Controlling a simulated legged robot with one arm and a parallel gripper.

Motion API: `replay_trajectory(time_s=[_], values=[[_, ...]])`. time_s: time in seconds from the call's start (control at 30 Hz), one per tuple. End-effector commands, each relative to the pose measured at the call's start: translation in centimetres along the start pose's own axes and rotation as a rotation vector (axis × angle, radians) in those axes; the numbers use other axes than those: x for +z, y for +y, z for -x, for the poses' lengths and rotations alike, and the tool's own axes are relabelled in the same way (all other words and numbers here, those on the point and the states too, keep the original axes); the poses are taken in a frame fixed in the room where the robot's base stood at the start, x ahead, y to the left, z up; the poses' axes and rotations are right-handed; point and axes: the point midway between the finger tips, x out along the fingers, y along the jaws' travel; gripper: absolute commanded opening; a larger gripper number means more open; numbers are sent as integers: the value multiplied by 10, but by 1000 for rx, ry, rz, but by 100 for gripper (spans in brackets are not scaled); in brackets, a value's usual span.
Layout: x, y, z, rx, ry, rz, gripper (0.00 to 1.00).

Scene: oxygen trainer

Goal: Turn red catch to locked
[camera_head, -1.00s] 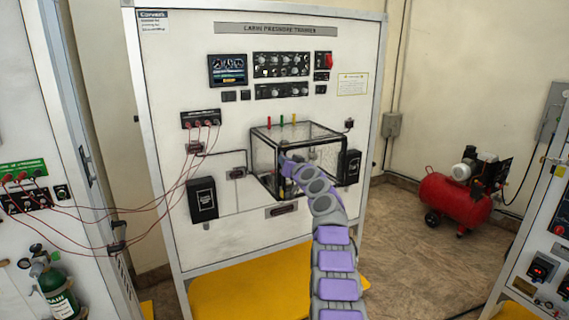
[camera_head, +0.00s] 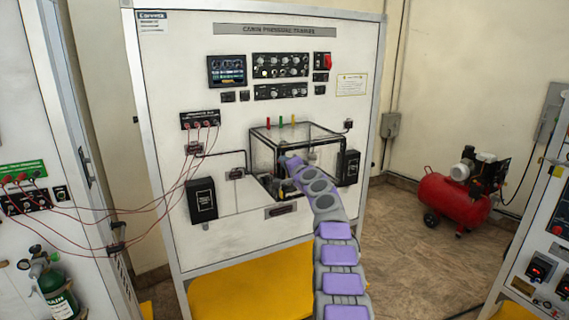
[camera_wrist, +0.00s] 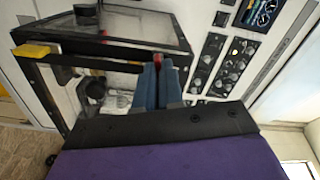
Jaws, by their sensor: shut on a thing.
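In the wrist view, my gripper (camera_wrist: 157,72) has its two blue fingers close together, shut on the red catch (camera_wrist: 158,60). Only a small red part shows at the fingertips, so I cannot tell its angle. The catch is at the black frame of the clear box (camera_wrist: 112,25), close to the panel. In the head view, the clear box (camera_head: 325,140) is on the white panel and the end of my arm is at its front left. The fingertips are hard to make out there.
Red, green (camera_head: 281,121) and yellow (camera_head: 294,121) upright pieces stand along the box's top. A yellow piece (camera_wrist: 32,51) is at the box edge in the wrist view. Black boxes (camera_head: 202,200) flank the clear box. Red cables (camera_head: 160,200) hang at the left.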

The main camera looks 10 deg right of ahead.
Motion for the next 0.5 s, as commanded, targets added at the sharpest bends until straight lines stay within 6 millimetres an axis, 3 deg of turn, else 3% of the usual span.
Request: replay_trajectory(time_s=[0.5], values=[[-3,1,1,-2,5,-310,0]])
